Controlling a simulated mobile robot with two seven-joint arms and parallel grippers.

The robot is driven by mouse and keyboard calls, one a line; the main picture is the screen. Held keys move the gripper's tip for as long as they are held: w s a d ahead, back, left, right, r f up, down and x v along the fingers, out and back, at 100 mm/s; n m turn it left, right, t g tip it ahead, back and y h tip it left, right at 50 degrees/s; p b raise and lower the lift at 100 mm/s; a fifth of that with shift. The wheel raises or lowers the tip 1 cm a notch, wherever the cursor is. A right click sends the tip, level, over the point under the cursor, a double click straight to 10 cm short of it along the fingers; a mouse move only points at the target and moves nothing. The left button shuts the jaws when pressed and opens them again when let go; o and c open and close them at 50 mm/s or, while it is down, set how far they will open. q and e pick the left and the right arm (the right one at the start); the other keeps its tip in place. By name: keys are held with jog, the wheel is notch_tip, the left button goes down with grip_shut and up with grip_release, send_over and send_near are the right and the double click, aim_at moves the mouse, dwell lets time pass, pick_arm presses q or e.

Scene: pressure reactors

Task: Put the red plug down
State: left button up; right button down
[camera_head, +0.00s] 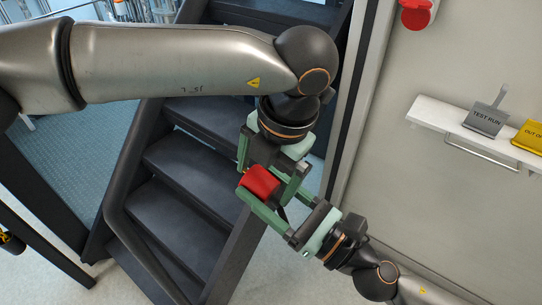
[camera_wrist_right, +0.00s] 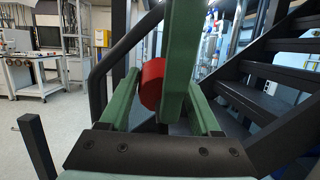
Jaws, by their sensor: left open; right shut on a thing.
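The red plug (camera_head: 259,181) is a short red cylinder, held in the air in front of the dark stairs. My right gripper (camera_head: 266,190), coming from the lower right, is shut on it. My left gripper (camera_head: 270,166) reaches down from above with open green fingers close around the same plug; whether they touch it I cannot tell. In the right wrist view the plug (camera_wrist_right: 151,84) shows between the green fingers of my right gripper (camera_wrist_right: 160,100). A green finger, apparently of my left gripper, partly covers it.
Dark stairs (camera_head: 192,165) with a handrail stand behind the grippers. A pale wall on the right has a white shelf (camera_head: 440,115) with a grey TEST RUN sign (camera_head: 486,119) and a yellow sign (camera_head: 530,135). A red fitting (camera_head: 416,14) is higher up. Carts (camera_wrist_right: 32,75) stand in the background.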

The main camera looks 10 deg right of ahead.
pick_arm(q)
jog(key=shift+w+a+f, duration=0.1)
jog(key=shift+w+f, duration=0.05)
jog(key=shift+f, duration=0.5)
grip_shut()
pick_arm(e)
grip_release()
dwell(0.4)
jog(key=shift+s+d, duration=0.1)
jog(key=shift+s, duration=0.05)
